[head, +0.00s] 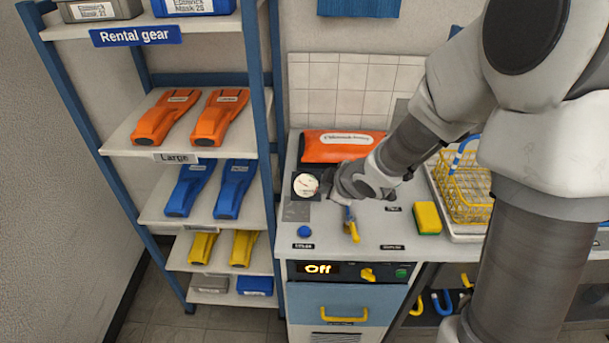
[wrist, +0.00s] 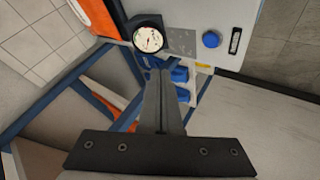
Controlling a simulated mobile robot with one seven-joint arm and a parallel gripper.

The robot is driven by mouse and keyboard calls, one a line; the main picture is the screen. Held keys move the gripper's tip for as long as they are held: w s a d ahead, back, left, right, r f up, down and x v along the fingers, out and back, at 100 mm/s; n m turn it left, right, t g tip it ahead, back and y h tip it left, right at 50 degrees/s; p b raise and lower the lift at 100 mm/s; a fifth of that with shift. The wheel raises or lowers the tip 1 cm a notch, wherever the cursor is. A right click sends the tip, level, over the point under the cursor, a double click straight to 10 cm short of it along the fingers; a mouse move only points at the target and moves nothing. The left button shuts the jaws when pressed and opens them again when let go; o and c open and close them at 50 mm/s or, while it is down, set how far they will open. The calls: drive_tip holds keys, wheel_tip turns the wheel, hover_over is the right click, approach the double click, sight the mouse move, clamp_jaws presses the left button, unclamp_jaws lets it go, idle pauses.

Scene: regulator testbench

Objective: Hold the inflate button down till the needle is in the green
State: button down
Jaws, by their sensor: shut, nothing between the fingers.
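A round blue button (head: 304,231) sits on the bench top near its front left corner, with a small dark label too blurred to read. It also shows in the wrist view (wrist: 211,40). A white-faced gauge in a dark housing (head: 305,184) stands behind the button; it shows in the wrist view (wrist: 149,39) too. Its needle and any green band are too small to read. My gripper (wrist: 160,74) is shut and empty. Its fingertips point towards the gauge side, apart from the blue button. In the head view, my wrist is just right of the gauge, and the fingers are hard to make out.
A yellow sponge (head: 427,218) and yellow wire basket (head: 464,186) are farther right. An orange pouch (head: 338,146) lies behind. A rental shelf (head: 195,159) flanks the bench's left.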

sight(308, 232)
drive_tip(key=a+f+n+y, duration=0.1)
drive_tip(key=a, duration=0.1)
drive_tip(key=a+f+n+y, duration=0.1)
drive_tip(key=a+f, duration=0.1)
drive_tip(key=shift+s+g, duration=0.15)
drive_tip(key=shift+g, duration=0.25)
drive_tip(key=shift+f, duration=0.2)
wheel_tip(308, 232, down, 8)
drive_tip(key=b, duration=0.8)
drive_tip(key=shift+f, duration=0.25)
drive_tip(key=shift+f, duration=0.1)
idle(1.2)
drive_tip(key=shift+f+b, duration=0.3)
drive_tip(key=shift+b, duration=0.1)
drive_tip(key=shift+f+b, duration=0.5)
drive_tip(key=shift+f, duration=0.1)
idle(0.5)
drive_tip(key=shift+r, duration=0.15)
idle(2.1)
drive_tip(key=shift+r+p, duration=0.9)
